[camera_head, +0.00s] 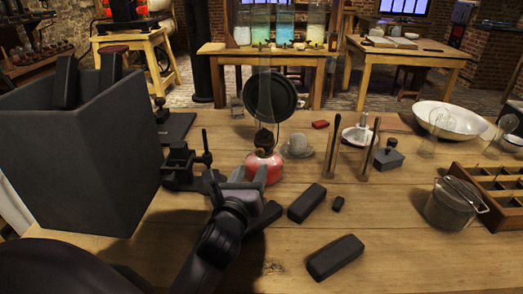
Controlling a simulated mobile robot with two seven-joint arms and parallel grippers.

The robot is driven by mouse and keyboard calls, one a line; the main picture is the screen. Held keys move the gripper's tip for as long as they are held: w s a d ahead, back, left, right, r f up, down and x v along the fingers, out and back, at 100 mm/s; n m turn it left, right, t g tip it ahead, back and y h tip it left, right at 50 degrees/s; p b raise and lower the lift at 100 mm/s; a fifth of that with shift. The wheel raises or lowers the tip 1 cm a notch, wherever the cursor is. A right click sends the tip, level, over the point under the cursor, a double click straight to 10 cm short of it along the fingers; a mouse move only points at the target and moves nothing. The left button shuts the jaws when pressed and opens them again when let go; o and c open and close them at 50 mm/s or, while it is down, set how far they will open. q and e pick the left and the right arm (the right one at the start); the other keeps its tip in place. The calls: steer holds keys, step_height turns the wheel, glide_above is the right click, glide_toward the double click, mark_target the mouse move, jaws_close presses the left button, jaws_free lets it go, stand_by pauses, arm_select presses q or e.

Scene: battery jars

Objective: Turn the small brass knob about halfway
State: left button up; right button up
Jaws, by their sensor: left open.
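An oil lamp with a red base (272,162) stands on the table near the middle of the head view. Above its base is a small dark, brassy burner (264,139), under a tall clear glass chimney (265,95). The small brass knob is too small to make out clearly at the burner. My left gripper (250,176) is open, in front of the lamp and below the burner in the picture. It overlaps the lower part of the red base, and I cannot tell whether it touches it. My right gripper is not in view.
A large dark box (95,150) stands at the left, with a black clamp-like device (182,165) beside it. Dark blocks (335,257) lie right of my arm. A wire-handled jar (450,205) and wooden divided tray (490,210) are at right. The front right tabletop is mostly clear.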

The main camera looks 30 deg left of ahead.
mark_target(260, 153)
arm_select(q)
steer(key=shift+x, duration=3.45)
jaws_close()
